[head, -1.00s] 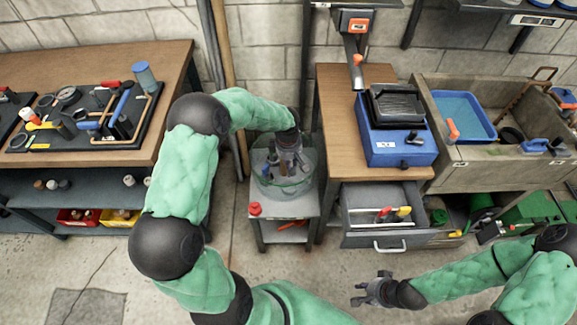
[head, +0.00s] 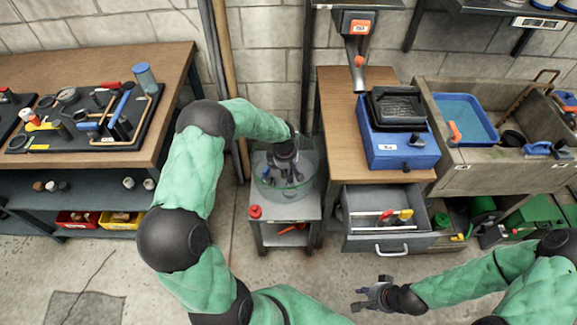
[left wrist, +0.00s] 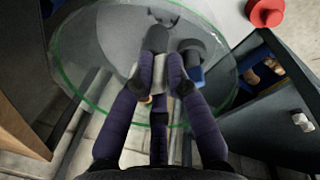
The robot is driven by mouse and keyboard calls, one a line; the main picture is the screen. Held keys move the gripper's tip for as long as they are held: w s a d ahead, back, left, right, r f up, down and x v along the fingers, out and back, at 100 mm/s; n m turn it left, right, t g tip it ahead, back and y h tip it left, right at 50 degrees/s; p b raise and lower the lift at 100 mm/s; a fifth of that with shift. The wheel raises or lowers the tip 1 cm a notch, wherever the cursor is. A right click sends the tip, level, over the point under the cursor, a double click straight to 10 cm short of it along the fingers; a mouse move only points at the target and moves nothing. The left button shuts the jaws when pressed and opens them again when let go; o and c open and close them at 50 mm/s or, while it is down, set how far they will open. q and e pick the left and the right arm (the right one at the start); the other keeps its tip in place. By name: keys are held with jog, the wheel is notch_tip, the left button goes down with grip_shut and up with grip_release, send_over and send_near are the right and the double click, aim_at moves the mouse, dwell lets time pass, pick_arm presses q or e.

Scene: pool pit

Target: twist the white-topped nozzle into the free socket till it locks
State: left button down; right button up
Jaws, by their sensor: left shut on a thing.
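My left gripper (head: 285,178) points down inside a clear round glass tank (head: 310,172) on a small grey stand. In the left wrist view, its dark fingers (left wrist: 158,82) are shut around a pale, whitish piece (left wrist: 160,73), which looks like the white-topped nozzle; the fingers cover most of it. Dark cylindrical fittings (left wrist: 190,50) with a blue part stand beside the fingertips in the tank. I cannot tell which is the free socket or whether the nozzle sits in it. My right gripper (head: 372,296) is open and empty, low over the floor, far from the tank.
The green-edged tank rim (left wrist: 66,75) surrounds the left fingers closely. A red knob (head: 255,211) is on the stand's front left corner. A wooden bench (head: 60,62) stands at left. A wooden table (head: 345,100) and an open drawer (head: 385,222) are close at right.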

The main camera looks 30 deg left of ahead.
pick_arm(q)
jog(key=m+p, duration=0.4)
jog(key=p, duration=0.1)
jog(key=shift+a+r+h, duration=0.15)
jog(key=shift+a+h, duration=0.1)
jog(key=shift+h, duration=0.05)
jog(key=shift+w+m, duration=0.1)
jog(key=shift+m, duration=0.6)
jog(key=m, duration=0.4)
jog(key=shift+w+a+f+g+h+p, duration=0.2)
jog(key=shift+a+g+h+p, duration=0.1)
jog(key=shift+p, duration=0.05)
jog(key=shift+m, duration=0.6)
jog(key=shift+f+m, duration=0.2)
jog(key=shift+m, duration=0.1)
notch_tip(320, 180, down, 5)
jog(key=b, duration=0.3)
jog(key=shift+r+b, duration=0.15)
jog(key=shift+b, duration=0.15)
jog(key=shift+f+b, duration=1.65)
jog(key=shift+f, duration=0.3)
